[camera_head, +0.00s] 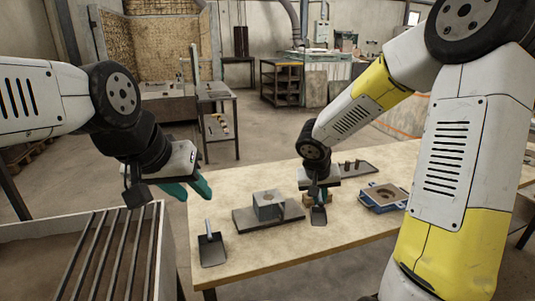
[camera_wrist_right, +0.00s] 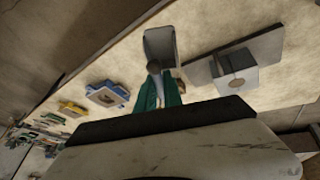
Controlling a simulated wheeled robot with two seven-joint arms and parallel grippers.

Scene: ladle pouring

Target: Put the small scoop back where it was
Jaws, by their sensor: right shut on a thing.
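The small scoop (camera_head: 318,216) is grey with a flat pan, and it is at the middle of the table. My right gripper (camera_head: 318,196) is shut on its handle from above. In the right wrist view the teal fingers (camera_wrist_right: 158,92) close around the handle, and the scoop's pan (camera_wrist_right: 160,46) points away over the table. Whether the pan touches the tabletop I cannot tell. A second, larger-looking scoop (camera_head: 211,250) lies at the table's left end, its handle standing up. My left gripper (camera_head: 190,188) is open and empty, above the table's left edge.
A grey block on a dark plate (camera_head: 240,222) stands left of the small scoop. A blue mould frame (camera_head: 383,197) lies to the right, and a dark tray with pegs (camera_head: 360,169) behind. A slatted bin (camera_head: 158,250) adjoins the left. The front tabletop (camera_head: 290,246) is clear.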

